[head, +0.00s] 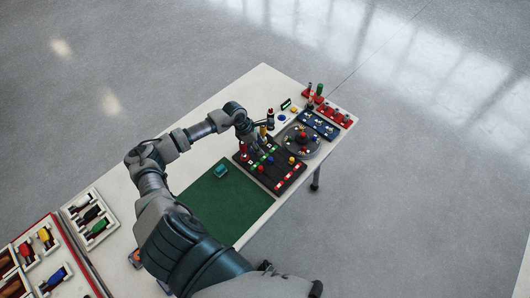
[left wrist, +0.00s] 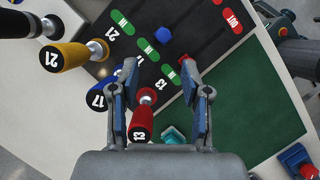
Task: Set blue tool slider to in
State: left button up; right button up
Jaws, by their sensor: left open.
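The dark slider board (head: 272,182) lies on the table, with green IN labels at one end of its tracks and red OUT labels at the other. A blue slider knob (left wrist: 163,35) sits on a track close to a green IN label (left wrist: 145,51) in the left wrist view. My left gripper (left wrist: 158,72) is open above the board; the blue knob shows beyond its fingertips, apart from them. A red-handled tool marked 13 (left wrist: 142,118) shows between the fingers. A blue-handled tool marked 17 (left wrist: 97,96) stands beside the left finger, partly hidden by it. My right gripper is not in view.
A yellow-handled tool marked 21 (left wrist: 66,55) stands near the blue-handled tool. A round grey dial plate (head: 301,150) and a blue switch panel (head: 319,125) are to the right of the board. The green mat (head: 235,207) is mostly clear, with one teal object (head: 221,170).

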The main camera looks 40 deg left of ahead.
pick_arm(q)
jog(key=shift+a+v, duration=0.15)
jog(key=shift+v, duration=0.55)
jog(key=shift+a+v, duration=0.15)
jog(key=shift+v, duration=0.55)
jog(key=shift+d, duration=0.15)
jog(key=shift+f, duration=0.1)
